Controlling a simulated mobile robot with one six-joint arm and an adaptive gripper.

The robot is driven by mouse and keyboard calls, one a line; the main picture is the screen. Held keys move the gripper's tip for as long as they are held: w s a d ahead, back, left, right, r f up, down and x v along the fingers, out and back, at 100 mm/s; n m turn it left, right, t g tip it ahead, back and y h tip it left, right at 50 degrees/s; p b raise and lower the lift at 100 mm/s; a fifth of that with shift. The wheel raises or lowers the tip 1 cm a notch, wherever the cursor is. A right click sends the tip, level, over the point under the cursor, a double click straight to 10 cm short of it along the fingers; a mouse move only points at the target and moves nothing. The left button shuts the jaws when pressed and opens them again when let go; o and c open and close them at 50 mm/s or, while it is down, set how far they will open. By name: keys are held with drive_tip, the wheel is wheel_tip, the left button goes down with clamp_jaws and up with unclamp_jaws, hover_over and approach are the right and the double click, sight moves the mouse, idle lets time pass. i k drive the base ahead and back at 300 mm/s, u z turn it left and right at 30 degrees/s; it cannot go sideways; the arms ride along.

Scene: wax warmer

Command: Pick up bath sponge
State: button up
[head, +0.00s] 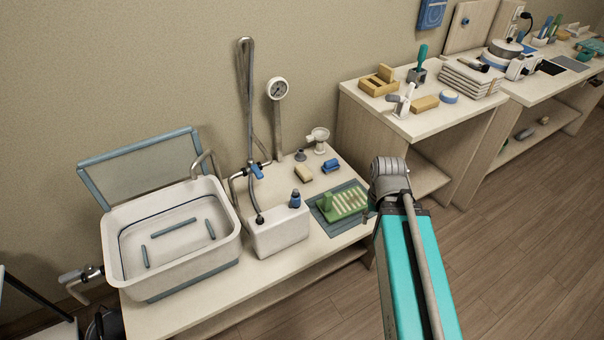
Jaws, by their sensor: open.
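A small tan block (304,173), which looks like a sponge, lies on the low wash table behind the green rack. A larger yellow-tan block (424,104) lies on the higher table to the right. I cannot tell for sure which one is the bath sponge. Both lie free on their tabletops, with nothing holding them. My teal and grey arm rises at the lower middle right, beside the wash table's right end. I cannot make out my gripper's fingers.
A white basin (120,240) fills the wash table's left side. A white box (279,232) with a hose and a green rack on a grey mat (338,224) stand nearer the front. A blue item (331,166) and a white stand (318,138) are near the tan block. Open floor (510,270) lies right.

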sight(304, 174)
drive_tip(key=u, duration=0.05)
drive_tip(key=i, duration=0.9)
drive_tip(key=z, duration=0.1)
